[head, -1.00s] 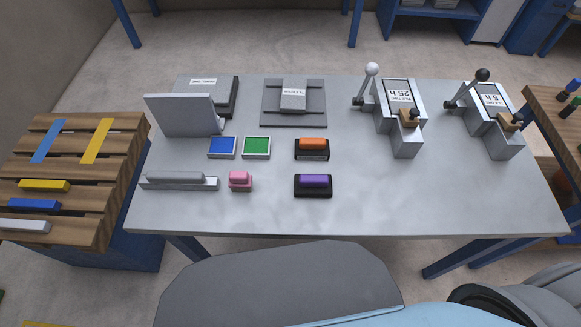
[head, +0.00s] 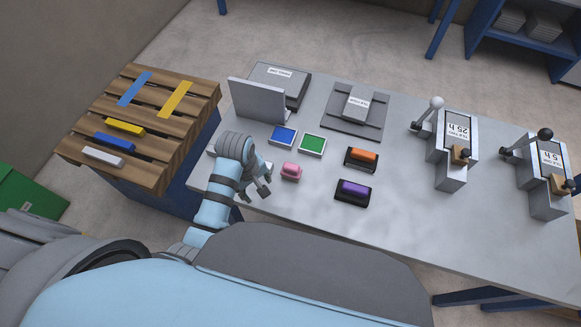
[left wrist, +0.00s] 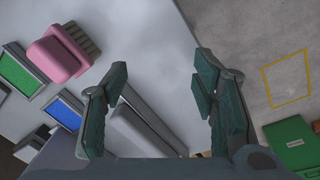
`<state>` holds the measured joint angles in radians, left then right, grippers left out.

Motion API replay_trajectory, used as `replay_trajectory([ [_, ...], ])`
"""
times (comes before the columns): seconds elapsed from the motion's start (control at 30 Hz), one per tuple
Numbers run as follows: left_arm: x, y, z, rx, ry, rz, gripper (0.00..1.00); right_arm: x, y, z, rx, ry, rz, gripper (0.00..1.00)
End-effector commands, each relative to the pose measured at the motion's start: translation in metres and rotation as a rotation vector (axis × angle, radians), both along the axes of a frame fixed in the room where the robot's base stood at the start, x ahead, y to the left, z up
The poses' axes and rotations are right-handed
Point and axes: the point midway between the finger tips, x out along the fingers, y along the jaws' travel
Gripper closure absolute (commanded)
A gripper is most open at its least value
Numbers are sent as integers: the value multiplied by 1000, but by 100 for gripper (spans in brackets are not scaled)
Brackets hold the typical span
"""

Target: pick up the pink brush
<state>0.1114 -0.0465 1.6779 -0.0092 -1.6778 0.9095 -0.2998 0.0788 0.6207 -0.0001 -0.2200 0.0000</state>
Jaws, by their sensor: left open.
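The pink brush (head: 291,171) lies on the grey table, in front of the blue and green pads. In the left wrist view the pink brush (left wrist: 60,55) shows at the upper left, with bristles along one side. My left gripper (head: 263,187) is open and empty, just left of the brush in the head view and apart from it. In the left wrist view the left gripper's two fingers (left wrist: 162,85) stand wide apart, with a grey bar and the table edge behind them. My right gripper is not in view.
A blue pad (head: 283,136) and a green pad (head: 313,144) lie behind the brush. An orange-topped block (head: 362,156) and a purple-topped block (head: 354,190) are to its right. A grey upright panel (head: 257,101) stands behind my left gripper. A wooden slatted rack (head: 150,150) is left of the table.

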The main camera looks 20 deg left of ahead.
Motion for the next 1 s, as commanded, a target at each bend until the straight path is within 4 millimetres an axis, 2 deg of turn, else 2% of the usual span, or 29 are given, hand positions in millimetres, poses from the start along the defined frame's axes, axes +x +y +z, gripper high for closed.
replay_trajectory([
  [0.03, 22, -12, 21, -32, 16, 99, 47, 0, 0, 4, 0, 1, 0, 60],
  [0.13, 52, -34, 60, -82, 75, 311, 47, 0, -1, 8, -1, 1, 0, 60],
  [0.23, 72, -52, 97, -107, 127, 475, 47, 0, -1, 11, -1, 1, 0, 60],
  [0.3, 80, -59, 112, -112, 153, 551, 47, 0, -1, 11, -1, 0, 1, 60],
  [0.33, 81, -61, 113, -112, 162, 571, 47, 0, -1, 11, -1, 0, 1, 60],
  [0.43, 81, -65, 95, -111, 171, 592, 47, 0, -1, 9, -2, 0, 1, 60],
  [0.6, 81, -70, 47, -111, 169, 591, 47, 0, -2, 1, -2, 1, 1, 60],
  [0.83, 83, -73, 13, -112, 166, 590, 47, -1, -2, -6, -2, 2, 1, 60],
  [1.0, 85, -75, -20, -113, 165, 590, 47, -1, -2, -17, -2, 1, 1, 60],
])
